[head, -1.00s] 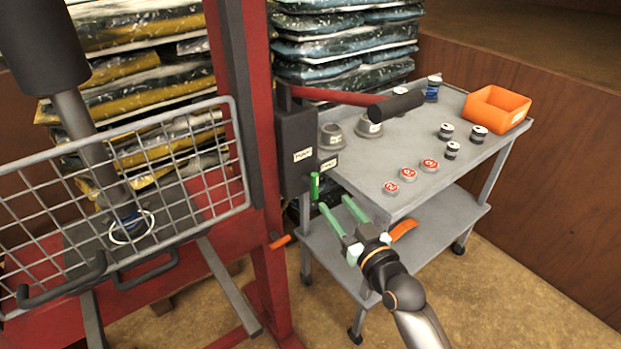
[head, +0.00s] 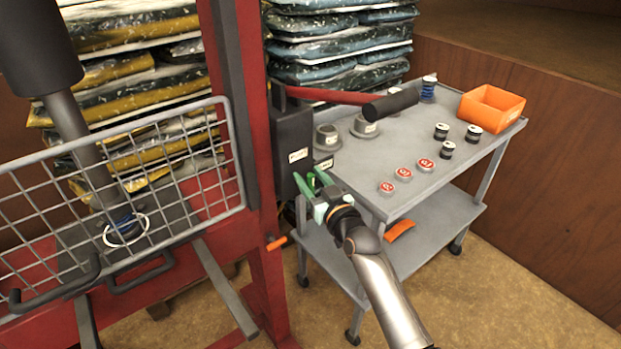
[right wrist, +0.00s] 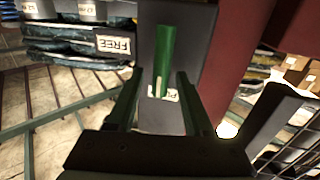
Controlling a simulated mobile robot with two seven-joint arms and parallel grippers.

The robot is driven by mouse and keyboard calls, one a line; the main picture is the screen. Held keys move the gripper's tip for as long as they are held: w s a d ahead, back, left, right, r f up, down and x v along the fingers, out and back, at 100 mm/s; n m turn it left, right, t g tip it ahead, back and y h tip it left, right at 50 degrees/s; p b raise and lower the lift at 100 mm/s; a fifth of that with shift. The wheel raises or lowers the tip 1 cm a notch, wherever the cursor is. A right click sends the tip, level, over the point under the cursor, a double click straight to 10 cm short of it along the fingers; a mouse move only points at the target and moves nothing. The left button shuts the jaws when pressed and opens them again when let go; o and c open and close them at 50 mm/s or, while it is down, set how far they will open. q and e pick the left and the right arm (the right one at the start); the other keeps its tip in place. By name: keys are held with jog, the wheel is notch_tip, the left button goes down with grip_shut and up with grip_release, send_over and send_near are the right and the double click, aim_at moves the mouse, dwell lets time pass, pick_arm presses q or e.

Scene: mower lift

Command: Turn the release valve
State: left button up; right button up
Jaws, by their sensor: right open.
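The release valve shows as a green bar handle (head: 311,181) at the lower front of the black pump box (head: 293,145). In the right wrist view the green handle (right wrist: 168,55) stands upright in the picture, in front of the dark box face and a partly hidden white label. My right gripper (head: 308,174) is open at the valve. In the right wrist view its two fingers (right wrist: 159,78) lie to either side of the handle's lower part, with gaps visible; I cannot tell whether they reach fully around it. My left gripper is not in view.
A grey cart (head: 440,185) stands right of the box, carrying red-topped caps (head: 404,174), dark cans (head: 447,150) and an orange bin (head: 493,108). A pump lever with black grip (head: 390,105) juts over it. A red frame (head: 262,300) and mesh guard (head: 190,180) stand left.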

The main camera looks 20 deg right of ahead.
jog(key=shift+c, duration=0.3)
grip_shut()
